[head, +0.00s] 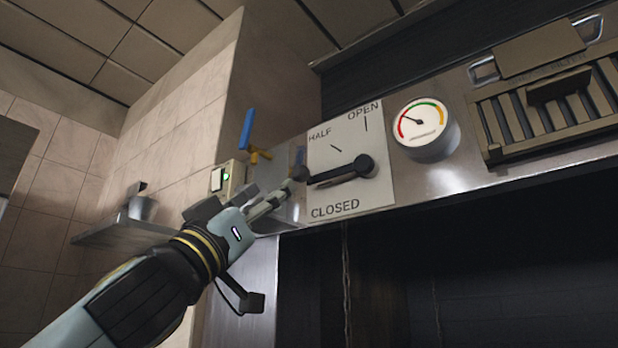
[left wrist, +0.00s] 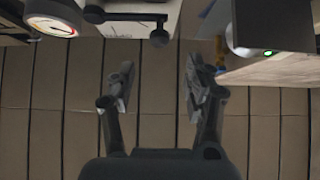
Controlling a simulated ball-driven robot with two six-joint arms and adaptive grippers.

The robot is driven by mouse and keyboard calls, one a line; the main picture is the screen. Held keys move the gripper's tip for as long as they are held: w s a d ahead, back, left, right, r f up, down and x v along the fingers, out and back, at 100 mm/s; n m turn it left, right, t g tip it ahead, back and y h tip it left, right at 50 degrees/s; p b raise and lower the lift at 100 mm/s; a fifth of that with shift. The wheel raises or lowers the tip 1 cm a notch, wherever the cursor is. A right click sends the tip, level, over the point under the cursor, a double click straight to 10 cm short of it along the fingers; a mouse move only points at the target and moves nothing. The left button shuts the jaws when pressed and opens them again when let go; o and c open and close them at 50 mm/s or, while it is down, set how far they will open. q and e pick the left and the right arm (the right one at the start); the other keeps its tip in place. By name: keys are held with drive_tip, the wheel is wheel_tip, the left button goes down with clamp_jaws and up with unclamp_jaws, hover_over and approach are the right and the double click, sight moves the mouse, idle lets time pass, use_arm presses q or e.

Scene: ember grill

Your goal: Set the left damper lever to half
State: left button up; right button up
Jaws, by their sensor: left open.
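The left damper lever (head: 340,173) is a black bar with a round knob, on a white plate (head: 350,198) marked OPEN, HALF and CLOSED. It points left from its pivot, below the HALF mark and above the CLOSED lettering. My left gripper (head: 276,198) is just left of the lever's knob end in the head view. In the left wrist view my left gripper (left wrist: 157,85) is open and empty, and the lever's knob (left wrist: 159,38) shows ahead of the gap between the fingers. I cannot tell whether a finger touches the knob. My right gripper is not in view.
A round gauge (head: 425,128) sits right of the plate, and a slatted vent (head: 550,105) is farther right. A blue-handled yellow valve (head: 249,135) and a switch box with a green light (head: 228,180) are left of the plate. A wall shelf (head: 125,230) holds a metal pot (head: 142,207).

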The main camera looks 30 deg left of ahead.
sight(296, 173)
use_arm(q)
drive_tip(key=shift+y, duration=0.3)
drive_tip(key=p+x, duration=0.8)
drive_tip(key=x, duration=0.1)
drive_tip(key=shift+d+r+p, duration=0.1)
drive_tip(key=shift+p, duration=0.3)
drive_tip(key=shift+w+r+p, duration=0.3)
drive_tip(key=shift+w+p, duration=0.25)
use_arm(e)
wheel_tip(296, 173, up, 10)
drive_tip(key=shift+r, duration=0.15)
use_arm(q)
clamp_jaws()
